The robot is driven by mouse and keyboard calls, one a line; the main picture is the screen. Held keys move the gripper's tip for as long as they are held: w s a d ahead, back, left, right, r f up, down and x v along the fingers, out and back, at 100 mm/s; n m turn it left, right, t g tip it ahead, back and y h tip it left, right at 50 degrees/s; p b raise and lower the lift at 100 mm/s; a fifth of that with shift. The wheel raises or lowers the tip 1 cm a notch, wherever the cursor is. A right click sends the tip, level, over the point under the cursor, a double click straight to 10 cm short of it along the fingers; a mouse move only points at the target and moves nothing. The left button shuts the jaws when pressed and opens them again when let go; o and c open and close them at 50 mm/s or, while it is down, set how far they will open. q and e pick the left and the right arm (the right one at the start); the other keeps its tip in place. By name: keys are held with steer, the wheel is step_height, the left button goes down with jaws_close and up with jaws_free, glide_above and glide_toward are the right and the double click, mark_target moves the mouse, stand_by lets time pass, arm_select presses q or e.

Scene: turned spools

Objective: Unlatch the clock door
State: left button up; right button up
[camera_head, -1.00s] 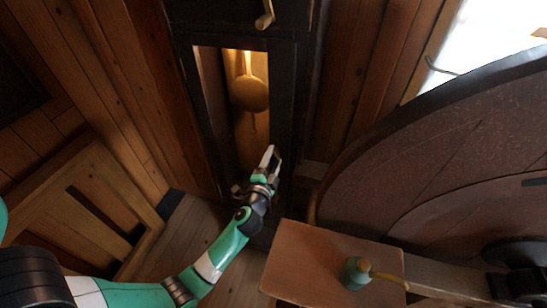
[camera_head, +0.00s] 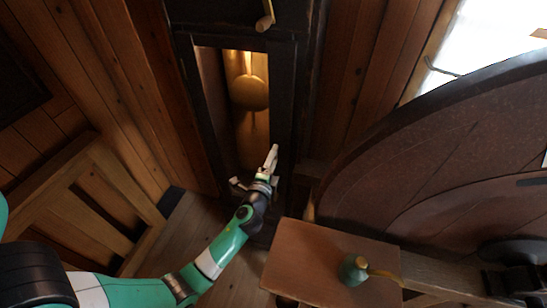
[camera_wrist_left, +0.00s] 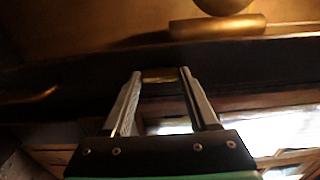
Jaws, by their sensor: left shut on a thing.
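The tall dark clock door (camera_head: 284,100) stands at the back, upright, with a narrow window. A brass pendulum (camera_head: 249,92) shows through it. My left gripper (camera_head: 272,158) is at the lower right part of the door frame. In the left wrist view its two fingers are shut on a small brass piece (camera_wrist_left: 160,75), which looks like the door's latch. The fingers hide most of that piece in the head view, so its turn cannot be told. The door looks closed. My right gripper is not in view.
A brass handle (camera_head: 265,16) sits higher on the clock case. A wooden stand (camera_head: 305,258) with a green and brass tool (camera_head: 356,270) is in front, right of my left arm. A large dark wheel (camera_head: 450,150) fills the right. Wooden panelling (camera_head: 110,90) is at the left.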

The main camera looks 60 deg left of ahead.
arm_select(q)
steer(key=o, duration=1.4)
steer(key=v, duration=1.1)
steer(key=shift+s+d, duration=0.2)
steer(key=shift+s, duration=0.1)
